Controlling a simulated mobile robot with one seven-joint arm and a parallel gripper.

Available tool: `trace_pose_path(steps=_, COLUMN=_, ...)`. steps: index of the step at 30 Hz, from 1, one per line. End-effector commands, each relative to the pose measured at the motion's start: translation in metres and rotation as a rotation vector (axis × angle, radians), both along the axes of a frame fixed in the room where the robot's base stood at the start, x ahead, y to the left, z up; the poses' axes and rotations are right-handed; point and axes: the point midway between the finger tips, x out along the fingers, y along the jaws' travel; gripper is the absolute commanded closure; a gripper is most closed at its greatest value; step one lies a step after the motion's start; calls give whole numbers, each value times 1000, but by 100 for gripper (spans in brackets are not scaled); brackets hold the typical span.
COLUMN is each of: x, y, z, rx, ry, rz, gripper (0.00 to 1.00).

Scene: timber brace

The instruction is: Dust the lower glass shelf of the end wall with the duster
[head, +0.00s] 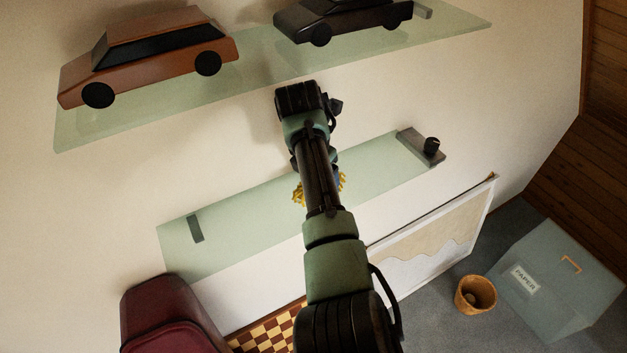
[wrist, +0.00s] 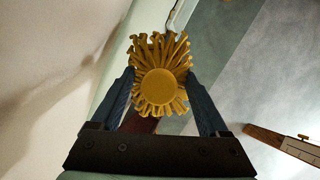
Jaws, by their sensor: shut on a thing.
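The lower glass shelf (head: 250,215) is a pale green pane slanting across the middle of the head view, below a second glass shelf. The duster has a yellow fringed head (wrist: 158,85); in the head view only bits of its yellow fringe (head: 299,195) show on both sides of my arm, over the shelf. My gripper (wrist: 159,76) is shut on the duster, with one blue finger on each side of it. In the head view my arm hides most of the gripper. I cannot tell whether the fringe touches the glass.
A grey block with a black knob (head: 431,147) sits at the shelf's right end, a dark grey piece (head: 196,228) near its left end. Above, an orange-brown car (head: 150,55) and a black car (head: 340,18) stand on the upper shelf (head: 255,82). A maroon seat (head: 170,310) is below left.

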Motion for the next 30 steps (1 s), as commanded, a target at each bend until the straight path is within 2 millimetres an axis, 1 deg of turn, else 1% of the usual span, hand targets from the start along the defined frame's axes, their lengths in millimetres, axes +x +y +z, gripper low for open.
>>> trace_pose_path(steps=4, x=4, y=-9, z=-3, rx=-2, ry=3, rz=-4, gripper=74)
trace_pose_path(steps=12, x=15, y=-26, z=-2, rx=0, ry=3, rz=-4, gripper=74)
trace_pose_path(steps=20, x=20, y=-33, z=0, rx=-1, ry=2, rz=-4, gripper=74)
trace_pose_path(steps=30, x=34, y=-53, z=-3, rx=-1, ry=1, rz=-2, gripper=74)
